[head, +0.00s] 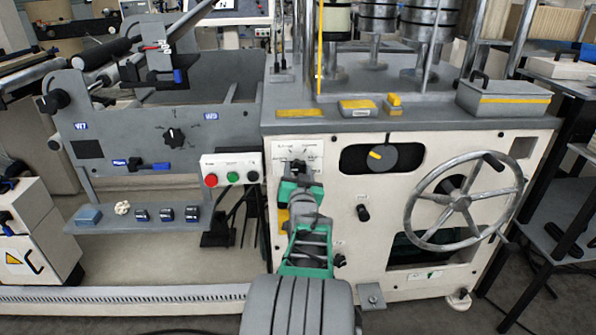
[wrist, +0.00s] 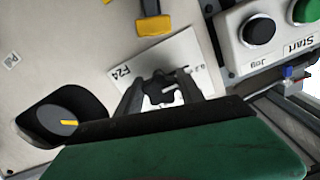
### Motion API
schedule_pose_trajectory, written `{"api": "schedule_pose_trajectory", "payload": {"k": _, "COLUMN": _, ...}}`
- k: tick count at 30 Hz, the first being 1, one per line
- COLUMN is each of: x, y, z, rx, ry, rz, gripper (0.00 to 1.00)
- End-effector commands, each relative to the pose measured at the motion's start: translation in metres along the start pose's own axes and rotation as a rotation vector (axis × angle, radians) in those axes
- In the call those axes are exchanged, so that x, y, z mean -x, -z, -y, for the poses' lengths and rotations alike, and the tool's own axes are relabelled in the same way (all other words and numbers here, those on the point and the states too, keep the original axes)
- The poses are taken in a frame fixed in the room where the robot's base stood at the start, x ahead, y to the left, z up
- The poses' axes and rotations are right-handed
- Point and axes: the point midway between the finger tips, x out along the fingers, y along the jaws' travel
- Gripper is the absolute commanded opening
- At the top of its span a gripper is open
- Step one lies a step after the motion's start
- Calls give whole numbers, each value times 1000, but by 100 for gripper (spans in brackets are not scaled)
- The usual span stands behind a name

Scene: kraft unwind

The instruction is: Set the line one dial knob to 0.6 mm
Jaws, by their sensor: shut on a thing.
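A small dark lobed dial knob (wrist: 158,88) sits on a white scale plate (wrist: 188,52) in the wrist view. In the head view the same plate (head: 308,146) is on the cream machine front, and my gripper (head: 298,167) covers most of the knob. In the wrist view my gripper (wrist: 163,94) has one finger on each side of the knob and is shut on it. The plate's markings are partly hidden by the fingers and too small to read, so the setting cannot be told.
A button box (head: 231,168) with red, green and black buttons is close on the left. A round dial with a yellow pointer (head: 380,157) and a large handwheel (head: 463,200) are to the right. Another black dial (head: 174,138) is on the grey panel at left.

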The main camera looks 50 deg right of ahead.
Motion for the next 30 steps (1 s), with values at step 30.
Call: {"api": "schedule_pose_trajectory", "payload": {"k": 30, "x": 0, "y": -2, "z": 1, "rx": -378, "ry": -1, "rz": 1, "gripper": 4}}
